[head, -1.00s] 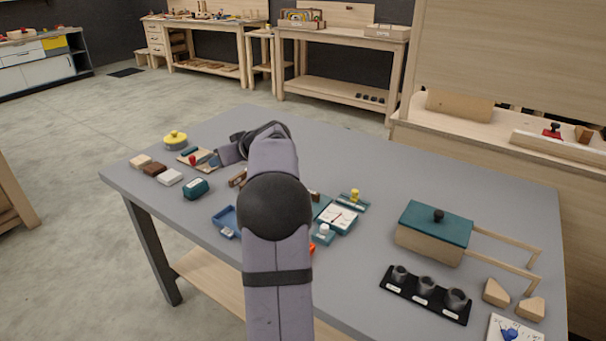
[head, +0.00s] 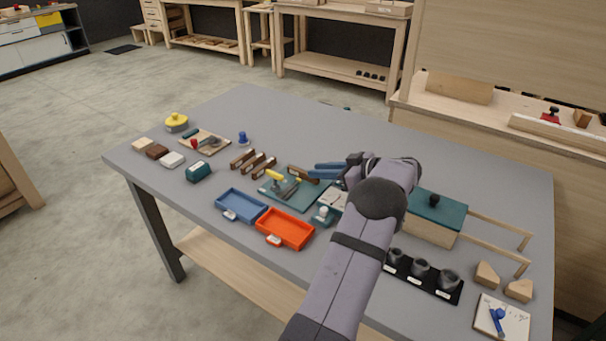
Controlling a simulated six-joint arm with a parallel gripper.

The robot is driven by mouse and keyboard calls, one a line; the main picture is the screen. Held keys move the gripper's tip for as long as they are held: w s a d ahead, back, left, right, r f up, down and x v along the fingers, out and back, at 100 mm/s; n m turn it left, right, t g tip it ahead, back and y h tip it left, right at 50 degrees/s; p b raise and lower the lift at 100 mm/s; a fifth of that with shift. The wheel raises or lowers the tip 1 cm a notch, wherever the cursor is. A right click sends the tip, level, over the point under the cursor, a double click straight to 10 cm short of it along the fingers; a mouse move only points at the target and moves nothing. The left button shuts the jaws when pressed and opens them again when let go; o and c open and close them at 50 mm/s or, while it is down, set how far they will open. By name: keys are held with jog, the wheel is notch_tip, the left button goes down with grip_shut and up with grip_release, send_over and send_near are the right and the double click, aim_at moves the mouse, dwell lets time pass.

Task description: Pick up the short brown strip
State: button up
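Several brown strips lie on the grey table in the head view. A row of three (head: 254,163) lies left of the middle, and another brown strip (head: 299,175) lies apart to their right, behind the teal board. I cannot tell for sure which one is the short one. My gripper (head: 312,172) points left, its two blue fingers apart, with the tips close to the right end of the separate strip. It looks open and empty; whether it touches that strip is not clear. My arm hides part of the table to the right.
A teal board (head: 272,192) with tools, a blue tray (head: 240,207) and an orange tray (head: 286,230) lie in front. A teal-lidded box (head: 433,222) and a black cup holder (head: 428,279) stand right. The table's back middle is clear.

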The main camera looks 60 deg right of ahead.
aim_at(300, 170)
jog(key=shift+p+x, duration=1)
jog(key=shift+x, duration=2.2)
jog(key=shift+d, duration=0.1)
grip_shut()
